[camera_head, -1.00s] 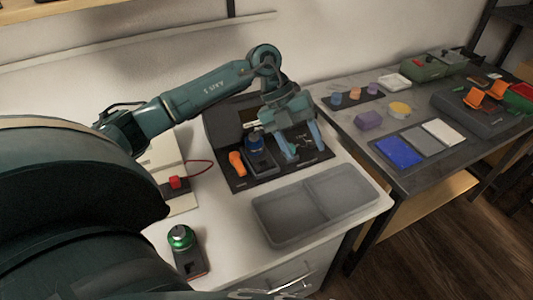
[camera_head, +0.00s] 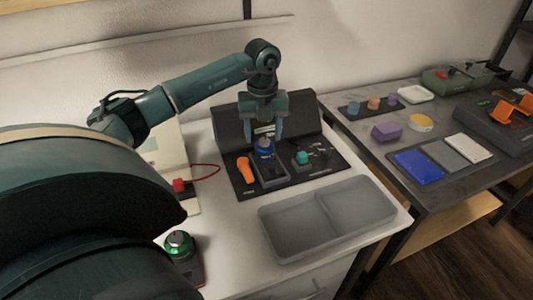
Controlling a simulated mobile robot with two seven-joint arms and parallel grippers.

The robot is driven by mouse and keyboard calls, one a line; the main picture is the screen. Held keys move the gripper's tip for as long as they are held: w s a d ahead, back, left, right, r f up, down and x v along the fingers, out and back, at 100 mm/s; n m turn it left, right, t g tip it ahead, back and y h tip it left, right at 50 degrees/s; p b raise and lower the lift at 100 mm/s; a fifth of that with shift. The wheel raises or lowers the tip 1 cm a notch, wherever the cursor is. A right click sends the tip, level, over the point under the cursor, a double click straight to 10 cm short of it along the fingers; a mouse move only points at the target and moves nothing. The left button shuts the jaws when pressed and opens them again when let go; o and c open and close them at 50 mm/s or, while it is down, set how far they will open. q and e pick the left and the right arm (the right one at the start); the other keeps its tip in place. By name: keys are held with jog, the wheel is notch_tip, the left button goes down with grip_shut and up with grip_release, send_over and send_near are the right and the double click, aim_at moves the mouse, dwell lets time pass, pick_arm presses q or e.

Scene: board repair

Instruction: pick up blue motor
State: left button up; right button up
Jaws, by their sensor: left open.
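The blue motor (camera_head: 265,148) stands upright in a dark holder on the black tool mat (camera_head: 242,184) on the white table. My left gripper (camera_head: 264,136) points down right over it. Its two fingers are apart, one on each side of the motor's top, and I cannot tell whether they touch it. My right gripper is not in view.
An orange tool (camera_head: 245,169) and a teal block (camera_head: 302,157) flank the motor on the mat. A grey two-compartment tray (camera_head: 290,245) lies in front. A green round button (camera_head: 179,243) stands at the front left. A grey table (camera_head: 435,200) with several parts is at the right.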

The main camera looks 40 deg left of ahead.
aim_at(264, 140)
pick_arm(q)
jog(key=f, duration=0.4)
jog(key=shift+s+d+f, duration=0.1)
jog(key=shift+d+f, duration=0.15)
jog(key=shift+d, duration=0.05)
jog(key=c, duration=0.8)
